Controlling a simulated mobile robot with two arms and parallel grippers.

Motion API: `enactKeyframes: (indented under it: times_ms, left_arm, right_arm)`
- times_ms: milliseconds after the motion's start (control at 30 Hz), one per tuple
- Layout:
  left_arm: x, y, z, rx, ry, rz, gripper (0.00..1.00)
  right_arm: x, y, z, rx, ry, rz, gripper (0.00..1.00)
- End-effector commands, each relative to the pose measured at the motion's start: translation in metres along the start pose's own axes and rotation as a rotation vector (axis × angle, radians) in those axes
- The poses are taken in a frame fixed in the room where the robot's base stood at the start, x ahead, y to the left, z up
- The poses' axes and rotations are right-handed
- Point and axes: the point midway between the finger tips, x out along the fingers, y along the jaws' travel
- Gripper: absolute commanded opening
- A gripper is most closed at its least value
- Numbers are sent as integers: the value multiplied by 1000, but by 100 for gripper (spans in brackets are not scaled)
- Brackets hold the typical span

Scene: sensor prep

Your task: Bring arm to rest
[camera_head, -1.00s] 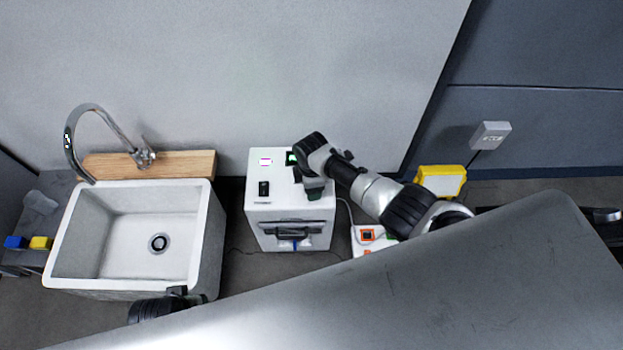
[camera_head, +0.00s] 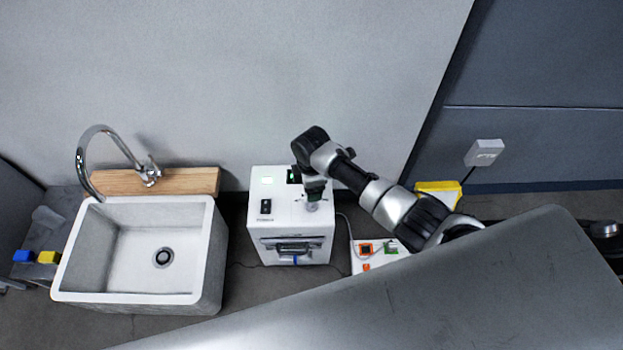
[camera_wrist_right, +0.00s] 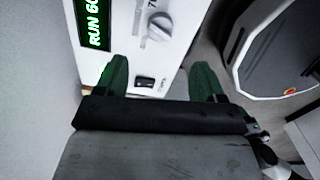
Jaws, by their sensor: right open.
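My right arm reaches in from the right in the head view. Its gripper (camera_head: 314,193) is over the right side of the top of the white machine (camera_head: 262,228). In the right wrist view the green fingers (camera_wrist_right: 160,75) are spread apart with nothing between them. Beyond them are the machine's grey knob (camera_wrist_right: 159,27), a black switch (camera_wrist_right: 145,82) and a green lit display (camera_wrist_right: 93,25) reading "RUN 60" or similar. I cannot tell whether the fingers touch the machine. My left gripper is not in view.
A white sink (camera_head: 215,255) with a chrome tap (camera_head: 95,135) stands left of the machine. Right of it are a white board with coloured parts (camera_head: 360,264) and a yellow case (camera_head: 440,187). A cable runs beside the machine. A wall rises behind.

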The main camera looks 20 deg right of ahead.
Motion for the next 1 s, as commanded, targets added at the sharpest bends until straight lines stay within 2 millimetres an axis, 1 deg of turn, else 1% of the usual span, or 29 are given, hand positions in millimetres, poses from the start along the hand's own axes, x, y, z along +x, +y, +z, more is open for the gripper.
enactKeyframes:
  times_ms: [133,633,733,767,867,967,1000]
  left_arm:
    - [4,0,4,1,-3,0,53]
    - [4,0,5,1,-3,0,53]
    - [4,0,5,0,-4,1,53]
    - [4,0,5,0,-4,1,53]
    - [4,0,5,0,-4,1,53]
    - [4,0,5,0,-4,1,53]
    - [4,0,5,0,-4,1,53]
  right_arm:
    - [-5,0,0,0,-1,-1,70]
    - [-5,0,0,0,-1,-1,70]
    - [-4,-4,-2,7,5,0,70]
    - [-4,-7,-3,15,11,1,70]
    - [-2,-29,-11,73,42,8,70]
    - [-4,-63,-18,189,92,21,70]
    - [-8,-78,-19,250,112,28,70]
